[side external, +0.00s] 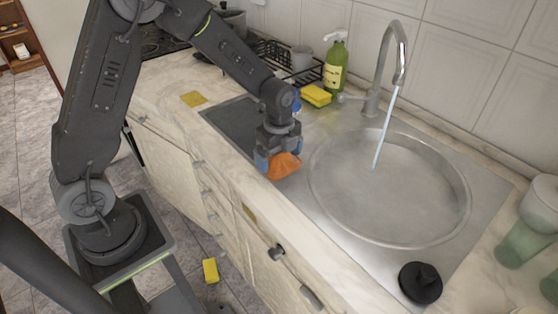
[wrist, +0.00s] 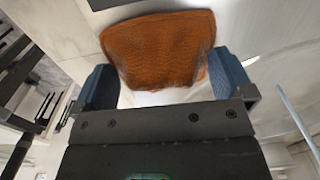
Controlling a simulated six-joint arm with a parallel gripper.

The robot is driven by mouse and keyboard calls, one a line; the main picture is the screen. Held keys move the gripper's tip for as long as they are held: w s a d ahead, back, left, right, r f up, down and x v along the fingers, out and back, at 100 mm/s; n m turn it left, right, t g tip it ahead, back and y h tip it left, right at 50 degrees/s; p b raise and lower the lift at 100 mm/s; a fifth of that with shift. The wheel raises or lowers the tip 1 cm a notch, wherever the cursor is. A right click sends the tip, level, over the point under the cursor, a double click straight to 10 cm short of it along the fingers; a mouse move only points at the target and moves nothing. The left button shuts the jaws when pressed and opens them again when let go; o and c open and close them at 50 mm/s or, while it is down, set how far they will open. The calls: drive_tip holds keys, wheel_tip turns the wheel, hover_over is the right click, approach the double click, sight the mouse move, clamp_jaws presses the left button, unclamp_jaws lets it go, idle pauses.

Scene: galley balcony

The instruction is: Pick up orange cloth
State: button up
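The orange cloth (side external: 283,166) lies at the front rim of the steel sink in the side view, directly under my gripper (side external: 277,163). In the wrist view the cloth (wrist: 160,48) looks textured and slightly rumpled, and it fills much of the space between the two blue fingertips. My gripper (wrist: 165,85) points down with its fingers wide apart, one on each side of the cloth. The cloth's right edge is close to the right finger; I cannot tell if it touches. Part of the cloth is hidden behind the fingers in the side view.
The round sink basin (side external: 390,188) is to the right, with water running from the tap (side external: 388,60). A green soap bottle (side external: 336,66) and yellow sponge (side external: 316,95) stand behind. A black stopper (side external: 420,283) sits at front right. Another yellow sponge (side external: 210,270) is on the floor.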

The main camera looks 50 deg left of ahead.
drive_tip(key=c, duration=0.8)
drive_tip(key=shift+c, duration=0.2)
drive_tip(key=shift+r, duration=0.1)
drive_tip(key=shift+r, duration=0.55)
wheel_tip(320, 180, up, 3)
drive_tip(key=shift+f, duration=0.1)
drive_tip(key=s+a+r, duration=0.5)
drive_tip(key=a+r, duration=0.2)
drive_tip(key=a, duration=0.3)
drive_tip(key=shift+s+a, duration=0.2)
